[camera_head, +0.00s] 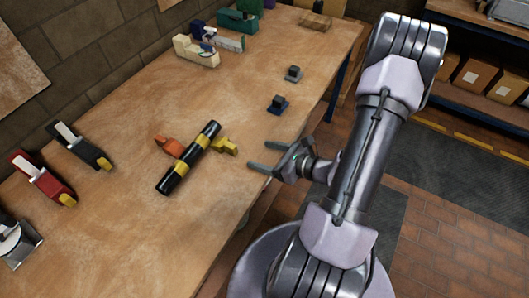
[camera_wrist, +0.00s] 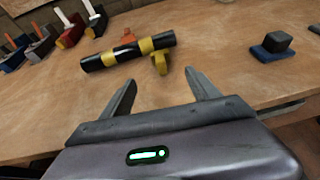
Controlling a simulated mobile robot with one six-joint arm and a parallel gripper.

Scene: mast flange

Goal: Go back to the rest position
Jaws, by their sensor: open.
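My gripper (camera_head: 262,158) is open and empty at the front edge of the wooden workbench (camera_head: 130,230). Its two fingers also show apart in the wrist view (camera_wrist: 160,90), pointing towards the bench. A black cylinder with yellow bands (camera_head: 188,158) lies on the bench beyond the fingertips, apart from them. It rests across an orange piece (camera_head: 170,146) and a yellow piece (camera_head: 225,146). In the wrist view the cylinder (camera_wrist: 128,51) lies beyond the fingers.
A dark blue block (camera_head: 278,104) and a grey block (camera_head: 293,73) stand near the bench's right edge. Red (camera_head: 42,178) and black (camera_head: 80,146) tools stand at the left. Tape dispensers (camera_head: 195,50) stand at the back. Shelves with boxes (camera_head: 476,75) are at the right.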

